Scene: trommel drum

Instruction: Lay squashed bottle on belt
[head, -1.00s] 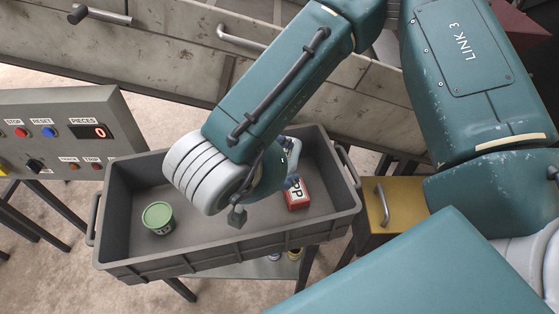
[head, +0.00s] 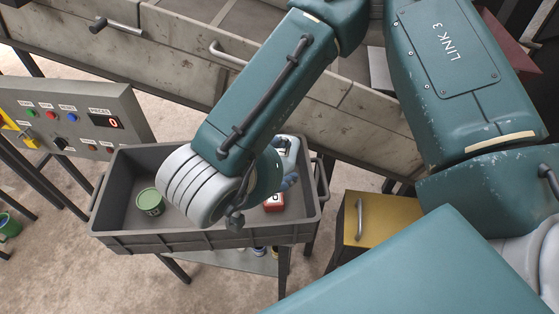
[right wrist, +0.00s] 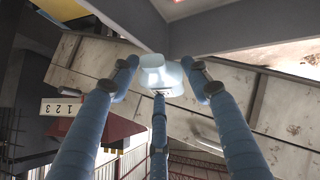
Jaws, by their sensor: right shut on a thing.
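My right gripper (head: 288,183) is mostly hidden behind its own wrist in the head view, above the right end of the grey bin. In the right wrist view my right gripper (right wrist: 165,88) has its blue fingers closed around a pale, bluish-white squashed bottle (right wrist: 158,72). Part of the bottle (head: 288,146) also shows past the wrist in the head view. I cannot make out the belt's surface; a long beige panelled structure (head: 180,62) runs across the back. My left gripper is not in view.
The grey bin (head: 150,243) holds a green tub (head: 150,201) and a partly hidden red box (head: 273,203). A control panel (head: 75,110) reading 0 stands at the left. A yellow cabinet (head: 375,215) stands right of the bin. A green bucket (head: 8,228) sits at the far left.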

